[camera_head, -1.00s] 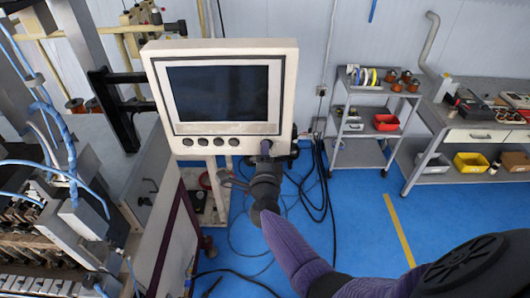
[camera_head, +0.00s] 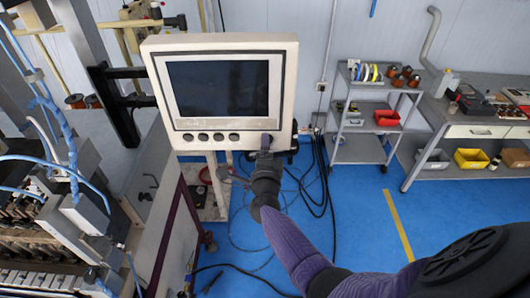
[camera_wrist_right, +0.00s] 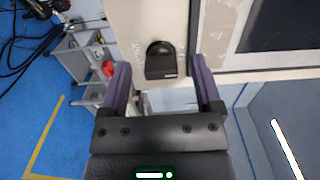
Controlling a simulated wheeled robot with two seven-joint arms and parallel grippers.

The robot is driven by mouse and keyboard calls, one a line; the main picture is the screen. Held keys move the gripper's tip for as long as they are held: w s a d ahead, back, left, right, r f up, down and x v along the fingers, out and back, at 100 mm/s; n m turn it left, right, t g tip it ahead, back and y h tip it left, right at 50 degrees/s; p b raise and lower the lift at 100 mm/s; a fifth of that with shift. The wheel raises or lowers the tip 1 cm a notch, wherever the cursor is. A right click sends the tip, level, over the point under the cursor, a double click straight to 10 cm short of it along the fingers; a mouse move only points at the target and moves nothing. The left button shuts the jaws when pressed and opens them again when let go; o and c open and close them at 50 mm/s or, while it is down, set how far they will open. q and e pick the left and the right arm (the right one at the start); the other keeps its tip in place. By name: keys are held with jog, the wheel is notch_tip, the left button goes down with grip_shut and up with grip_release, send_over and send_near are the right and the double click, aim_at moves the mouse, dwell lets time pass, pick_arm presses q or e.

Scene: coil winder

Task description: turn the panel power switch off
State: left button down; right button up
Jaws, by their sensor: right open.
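The panel (camera_head: 218,133) is a cream box with a dark screen (camera_head: 218,90) and a row of round buttons below it. The power switch (camera_wrist_right: 161,60) is a black knob or rocker on the panel's face, with small printed marks at its sides in the right wrist view. In the head view my right gripper covers that lower right corner, so the switch is hidden there. My right gripper (camera_head: 266,146) is at this corner. In the wrist view its open purple fingers (camera_wrist_right: 160,70) stand on either side of the switch, with visible gaps. My left gripper is not in view.
A grey shelf cart (camera_head: 358,150) and a workbench (camera_head: 470,130) with bins stand at the back right. The coil winder machine (camera_head: 50,215) fills the left side. Black cables (camera_head: 322,180) hang behind the panel. The blue floor on the right is clear.

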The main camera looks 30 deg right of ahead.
jog(key=v, duration=0.9)
jog(key=shift+s, duration=0.35)
jog(key=shift+a, duration=0.15)
